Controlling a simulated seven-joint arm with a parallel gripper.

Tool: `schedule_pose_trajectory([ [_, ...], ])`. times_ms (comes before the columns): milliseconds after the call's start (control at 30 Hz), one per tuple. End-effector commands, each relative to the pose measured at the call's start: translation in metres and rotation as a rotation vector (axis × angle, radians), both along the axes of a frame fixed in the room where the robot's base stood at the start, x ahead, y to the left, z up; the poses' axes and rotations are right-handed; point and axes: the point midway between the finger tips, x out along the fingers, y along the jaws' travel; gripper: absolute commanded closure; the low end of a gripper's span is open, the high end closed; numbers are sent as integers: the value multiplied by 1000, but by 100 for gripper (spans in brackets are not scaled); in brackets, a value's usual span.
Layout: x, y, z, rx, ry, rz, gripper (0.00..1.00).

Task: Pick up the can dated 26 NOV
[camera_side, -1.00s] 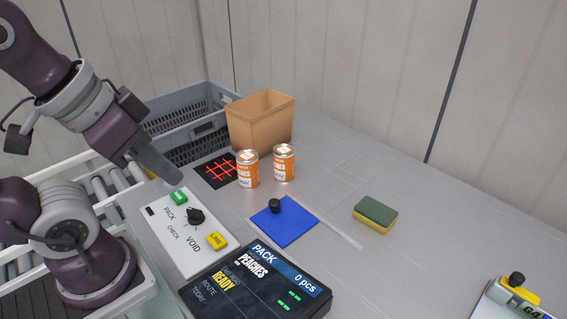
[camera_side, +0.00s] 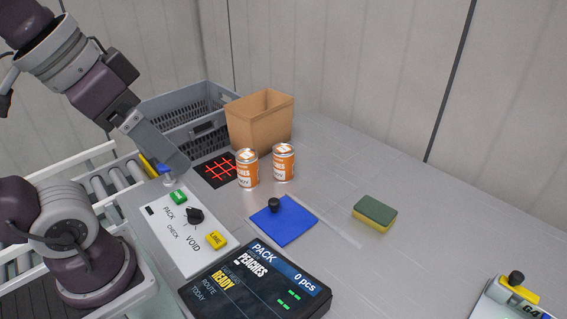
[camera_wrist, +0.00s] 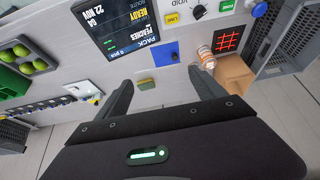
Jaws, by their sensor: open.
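Two orange-and-white peach cans stand upright side by side on the table in the side view: a left can (camera_side: 247,169) and a right can (camera_side: 284,162). Their date prints are too small to read, so I cannot tell which says 26 NOV. In the wrist view an orange-and-white can (camera_wrist: 206,57) shows beyond the right finger; the other is not clear. My gripper (camera_side: 170,176) is left of the cans, above the far end of the button panel. In the wrist view my gripper (camera_wrist: 162,78) is open, with nothing between its fingers.
A black mat with a red grid (camera_side: 218,170) and a cardboard box (camera_side: 262,122) are beside and behind the cans. A grey crate (camera_side: 190,115) stands behind. The button panel (camera_side: 187,231), display (camera_side: 258,285), blue pad (camera_side: 284,224) and sponge (camera_side: 375,214) lie nearer. The display reads 22 NOV.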

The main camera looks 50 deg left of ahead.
Motion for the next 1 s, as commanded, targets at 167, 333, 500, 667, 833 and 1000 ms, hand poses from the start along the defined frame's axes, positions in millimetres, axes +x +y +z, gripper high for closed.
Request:
schedule_pose_trajectory([
  [167, 72, 8, 39, 58, 48, -38, 21],
  [333, 153, 28, 53, 84, 88, -100, 21],
  [500, 223, 57, 50, 79, 111, -157, 21],
  [667, 275, 90, 37, 59, 116, -196, 21],
  [833, 318, 127, 18, 30, 111, -227, 21],
  [1000, 339, 151, -14, 8, 104, -245, 21],
])
